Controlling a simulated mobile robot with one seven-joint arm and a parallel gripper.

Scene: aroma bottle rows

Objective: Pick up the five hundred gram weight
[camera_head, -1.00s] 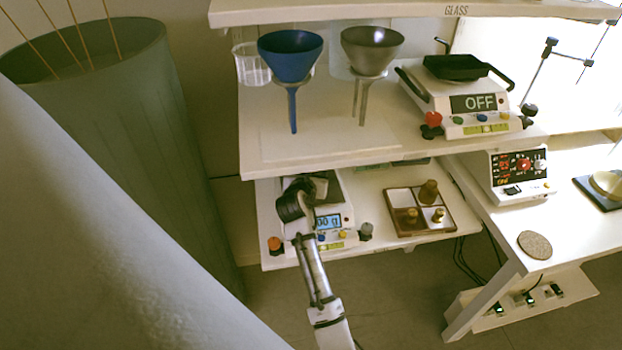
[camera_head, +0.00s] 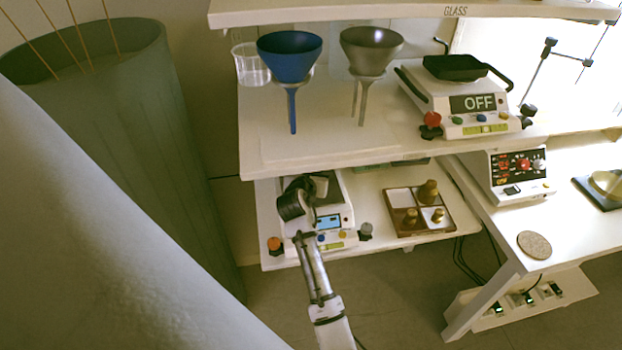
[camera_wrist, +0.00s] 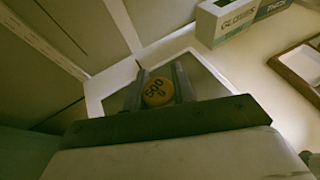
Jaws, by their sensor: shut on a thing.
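The five hundred gram weight (camera_wrist: 158,92) is a brass-coloured disc top marked 500 g in the wrist view. My gripper (camera_wrist: 159,90) is shut on it, one finger on each side. In the head view my gripper (camera_head: 312,190) is over the pan of the white balance (camera_head: 338,205) on the lower shelf, and the weight there is hidden or too small to tell. The balance pan (camera_wrist: 102,88) lies under the weight in the wrist view. I cannot tell whether the weight touches it.
A divided wooden tray (camera_head: 448,222) with several brass weights stands right of the balance. A glove box (camera_wrist: 238,18) lies near the balance.

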